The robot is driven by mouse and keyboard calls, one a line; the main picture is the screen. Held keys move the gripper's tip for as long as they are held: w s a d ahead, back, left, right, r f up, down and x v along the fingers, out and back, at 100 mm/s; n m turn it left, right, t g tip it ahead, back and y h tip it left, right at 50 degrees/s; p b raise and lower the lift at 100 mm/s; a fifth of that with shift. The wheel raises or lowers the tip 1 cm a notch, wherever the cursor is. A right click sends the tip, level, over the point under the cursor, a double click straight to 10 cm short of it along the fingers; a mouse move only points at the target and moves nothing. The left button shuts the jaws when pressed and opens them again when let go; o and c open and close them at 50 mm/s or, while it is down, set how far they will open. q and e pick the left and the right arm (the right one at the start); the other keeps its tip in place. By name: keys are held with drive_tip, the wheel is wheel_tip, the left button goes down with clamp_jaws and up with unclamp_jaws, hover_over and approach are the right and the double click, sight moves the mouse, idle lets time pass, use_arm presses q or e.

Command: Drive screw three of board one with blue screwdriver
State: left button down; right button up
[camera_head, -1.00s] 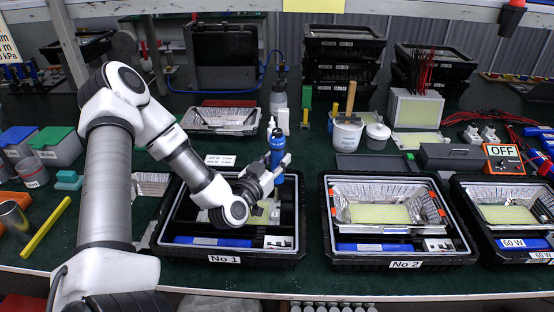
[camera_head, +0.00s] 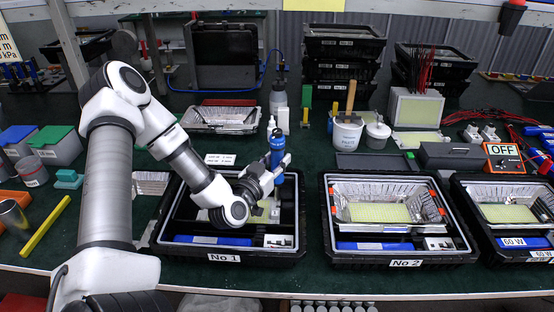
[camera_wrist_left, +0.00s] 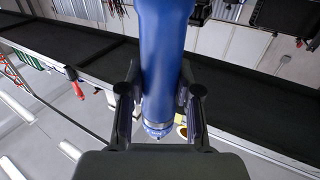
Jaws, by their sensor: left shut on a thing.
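My left gripper (camera_head: 279,172) reaches over the housing labelled No 1 (camera_head: 170,247) in the head view. It is shut on the blue screwdriver (camera_head: 277,146), which stands about upright above the right part of that housing. In the left wrist view the gripper (camera_wrist_left: 162,105) has its fingers on both sides of the blue screwdriver (camera_wrist_left: 163,50). A small light board (camera_head: 262,212) shows partly inside the housing. My arm and gripper hide much of it, and the screwdriver's tip and the screws cannot be made out. My right gripper is not in view.
Housing No 2 (camera_head: 328,225) stands to the right, with a reflector and yellow panel inside. A third housing (camera_head: 465,210) stands at the far right. A white mug (camera_head: 346,135) and a white bottle (camera_head: 271,124) stand behind. A yellow bar (camera_head: 45,226) lies at the left.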

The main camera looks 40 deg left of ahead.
sight(278, 130)
use_arm(q)
drive_tip(key=shift+s+f, duration=0.1)
drive_tip(key=shift+f, duration=0.25)
idle(1.3)
drive_tip(key=shift+r+p, duration=0.5)
drive_tip(key=shift+r, duration=0.05)
wheel_tip(278, 130, up, 9)
drive_tip(key=p, duration=0.9)
drive_tip(key=shift+f, duration=0.2)
